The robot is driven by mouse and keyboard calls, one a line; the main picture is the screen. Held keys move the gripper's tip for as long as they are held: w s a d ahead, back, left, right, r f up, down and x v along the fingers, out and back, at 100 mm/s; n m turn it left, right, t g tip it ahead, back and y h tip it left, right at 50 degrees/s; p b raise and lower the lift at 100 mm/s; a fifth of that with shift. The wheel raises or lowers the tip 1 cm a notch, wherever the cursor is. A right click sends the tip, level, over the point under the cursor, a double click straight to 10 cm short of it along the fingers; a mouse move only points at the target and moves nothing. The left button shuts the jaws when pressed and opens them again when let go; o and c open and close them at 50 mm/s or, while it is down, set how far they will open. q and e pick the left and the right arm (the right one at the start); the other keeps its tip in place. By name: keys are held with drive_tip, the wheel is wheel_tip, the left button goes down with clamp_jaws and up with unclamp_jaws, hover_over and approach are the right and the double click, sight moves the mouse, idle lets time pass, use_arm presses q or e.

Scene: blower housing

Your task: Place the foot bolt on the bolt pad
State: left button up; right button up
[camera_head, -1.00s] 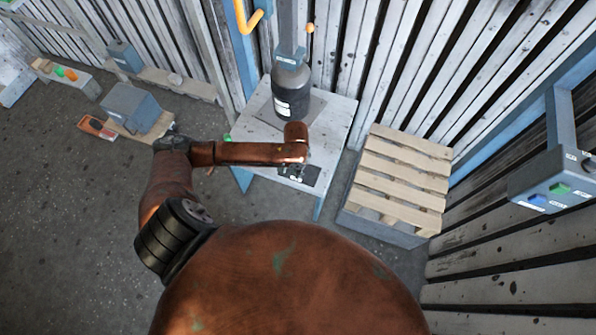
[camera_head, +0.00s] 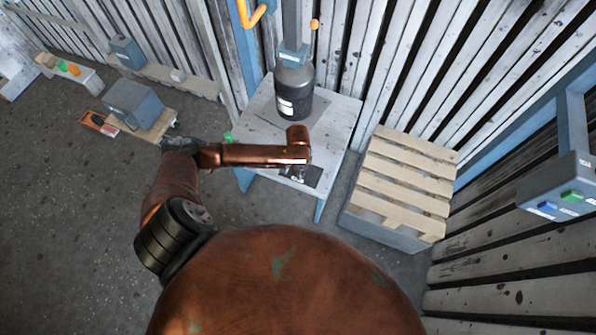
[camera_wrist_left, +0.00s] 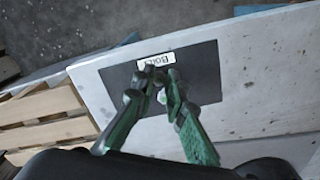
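The bolt pad (camera_head: 314,178) is a dark rectangle at the front edge of the white table; in the left wrist view the dark pad (camera_wrist_left: 208,85) carries a white label reading BOLT. My left gripper (camera_head: 297,174) is over the pad. In the left wrist view its green fingers (camera_wrist_left: 163,82) converge, with their tips close together just below the label. The right gripper is not in view.
A dark cylindrical housing (camera_head: 295,92) stands at the back of the white table (camera_head: 338,125). A wooden pallet (camera_head: 405,182) is to the right of the table. A grey box (camera_head: 133,103) and an orange tray (camera_head: 97,122) are at the left. A button box hangs at the right.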

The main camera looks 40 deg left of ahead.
use_arm(q)
drive_tip(key=o, duration=0.4)
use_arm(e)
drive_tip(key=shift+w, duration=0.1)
use_arm(q)
drive_tip(key=shift+o, duration=0.2)
wheel_tip(320, 180, up, 12)
drive_tip(key=p, duration=0.3)
drive_tip(key=shift+r+p, duration=0.15)
drive_tip(key=shift+p, duration=0.2)
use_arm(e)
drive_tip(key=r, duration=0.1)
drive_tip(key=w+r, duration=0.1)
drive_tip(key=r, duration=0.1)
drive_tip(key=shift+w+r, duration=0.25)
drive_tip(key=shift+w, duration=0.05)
